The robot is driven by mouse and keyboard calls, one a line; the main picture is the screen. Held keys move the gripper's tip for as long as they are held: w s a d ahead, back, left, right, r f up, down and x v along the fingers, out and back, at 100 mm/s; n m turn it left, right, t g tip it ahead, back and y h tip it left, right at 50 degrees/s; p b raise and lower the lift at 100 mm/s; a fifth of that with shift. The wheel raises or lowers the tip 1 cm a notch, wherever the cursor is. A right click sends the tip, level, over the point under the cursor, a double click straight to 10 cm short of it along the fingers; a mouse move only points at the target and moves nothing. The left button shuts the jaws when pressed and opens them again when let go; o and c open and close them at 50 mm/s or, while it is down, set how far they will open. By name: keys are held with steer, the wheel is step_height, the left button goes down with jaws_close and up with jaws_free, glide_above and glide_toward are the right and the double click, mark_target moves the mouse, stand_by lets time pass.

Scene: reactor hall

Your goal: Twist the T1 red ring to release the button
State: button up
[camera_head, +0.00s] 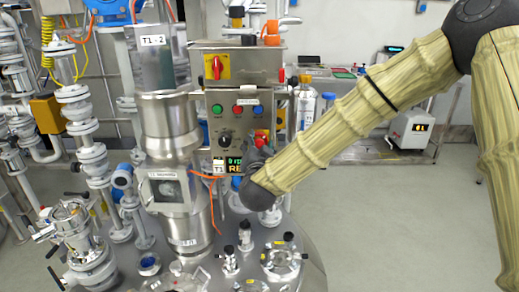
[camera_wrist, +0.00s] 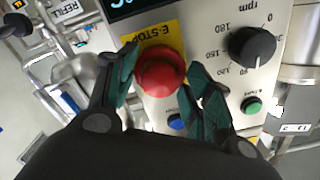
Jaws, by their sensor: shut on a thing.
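The red E-STOP button (camera_wrist: 158,74) is round and sits on a yellow plate (camera_wrist: 160,32) marked E-STOP in the wrist view. In the head view the red button (camera_head: 261,135) shows at the lower right of the control box (camera_head: 244,100). My gripper (camera_wrist: 163,70) has its two green-padded fingers on either side of the red button, shut on it. In the head view my gripper (camera_head: 259,152) is at the box front, and its dark body partly hides the button and the box's lower right corner. Whether the button is pressed in cannot be told.
A black rpm dial (camera_wrist: 252,46), a green button (camera_wrist: 251,104) and a blue button (camera_wrist: 177,121) are close around my fingers. Steel vessel columns (camera_head: 170,130) stand left of the box. Fittings (camera_head: 246,236) rise from the vessel lid below. Open floor lies right.

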stand_by(0.5)
steer(key=o, duration=1)
steer(key=shift+d, duration=0.1)
steer(key=shift+s, duration=0.1)
steer(key=s, duration=1.1)
steer(key=shift+s, duration=0.4)
steer(key=shift+f, duration=0.1)
